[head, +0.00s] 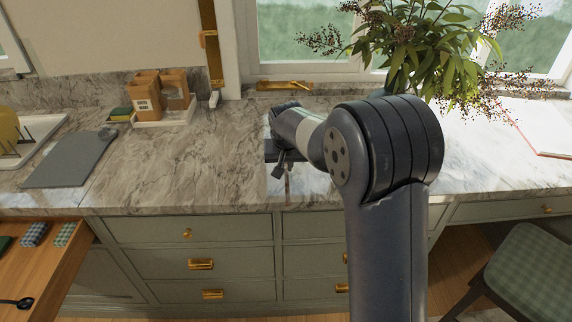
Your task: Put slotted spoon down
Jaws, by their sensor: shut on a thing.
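My gripper (280,163) is over the front part of the marble counter, left of the picture's middle on my arm. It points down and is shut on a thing. A thin grey piece (287,184) shows below the jaws, close to the counter's front edge. It fits the slotted spoon, but it is too small and too covered to be sure. I cannot tell whether it touches the counter.
The marble counter (170,160) is clear left of my gripper. A grey board (72,160), a dish rack (30,150) and wooden canisters (147,97) stand further left. A plant (420,50) is behind my arm. An open drawer (50,270) holds cloths and a black utensil (18,303).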

